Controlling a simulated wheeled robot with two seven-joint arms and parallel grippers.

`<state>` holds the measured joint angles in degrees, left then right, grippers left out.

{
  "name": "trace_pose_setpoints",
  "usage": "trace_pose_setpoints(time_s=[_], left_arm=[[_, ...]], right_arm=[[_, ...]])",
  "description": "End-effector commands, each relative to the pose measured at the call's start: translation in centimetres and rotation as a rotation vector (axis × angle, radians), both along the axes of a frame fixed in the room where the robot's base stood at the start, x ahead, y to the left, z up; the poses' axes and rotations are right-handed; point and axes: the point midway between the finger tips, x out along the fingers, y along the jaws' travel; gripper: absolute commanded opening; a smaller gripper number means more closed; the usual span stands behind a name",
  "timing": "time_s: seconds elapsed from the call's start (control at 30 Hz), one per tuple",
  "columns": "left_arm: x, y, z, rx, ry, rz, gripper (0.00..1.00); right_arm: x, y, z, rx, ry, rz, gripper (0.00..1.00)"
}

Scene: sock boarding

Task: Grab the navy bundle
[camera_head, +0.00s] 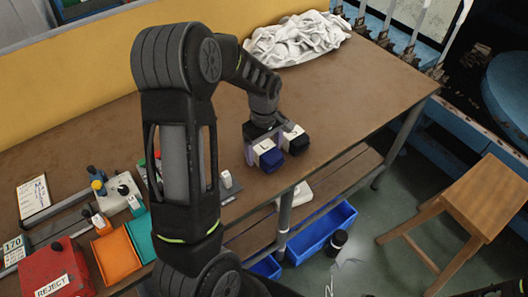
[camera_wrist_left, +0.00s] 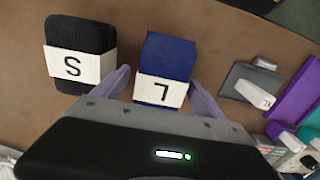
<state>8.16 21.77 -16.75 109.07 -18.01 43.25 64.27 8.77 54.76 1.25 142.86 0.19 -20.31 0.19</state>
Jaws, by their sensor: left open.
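The navy bundle (camera_head: 272,159) lies on the brown table near its front edge, with a white band around it. In the left wrist view the navy bundle (camera_wrist_left: 170,55) has an "L" on its band. My left gripper (camera_head: 264,143) is open; its pale purple fingers (camera_wrist_left: 160,82) stand on either side of the navy bundle's band, with gaps visible. A black bundle (camera_head: 298,145) with a white band lies beside it; in the wrist view the black bundle (camera_wrist_left: 82,38) shows an "S", close to one finger. My right gripper is not in view.
A crumpled white cloth heap (camera_head: 298,38) lies at the back of the table (camera_head: 365,85). A red REJECT box (camera_head: 55,270), an orange tray (camera_head: 117,255) and a teal tray (camera_head: 141,237) are at the left. Blue bins (camera_head: 322,235) and a wooden stool (camera_head: 480,200) stand below and right.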

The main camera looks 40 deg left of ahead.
Motion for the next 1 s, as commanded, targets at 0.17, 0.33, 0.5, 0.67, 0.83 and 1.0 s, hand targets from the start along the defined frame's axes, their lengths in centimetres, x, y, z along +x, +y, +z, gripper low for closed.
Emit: trace_pose_setpoints(time_s=[0.17,0.33,0.5,0.67,0.83,1.0], left_arm=[[0.00,0.01,0.02,0.000,0.000,0.000,0.74],[0.00,0.01,0.02,0.000,0.000,0.000,0.60],[0.00,0.01,0.02,0.000,0.000,0.000,0.46],[0.00,0.01,0.02,0.000,0.000,0.000,0.33],[0.00,0.01,0.02,0.000,0.000,0.000,0.19],[0.02,0.00,0.04,0.000,-0.001,0.000,0.10]], right_arm=[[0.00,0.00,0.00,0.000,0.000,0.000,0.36],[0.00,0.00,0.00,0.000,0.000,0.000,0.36],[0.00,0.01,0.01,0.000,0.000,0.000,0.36],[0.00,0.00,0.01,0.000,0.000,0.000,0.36],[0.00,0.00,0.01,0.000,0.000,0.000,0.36],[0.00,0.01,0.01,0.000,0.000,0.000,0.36]])
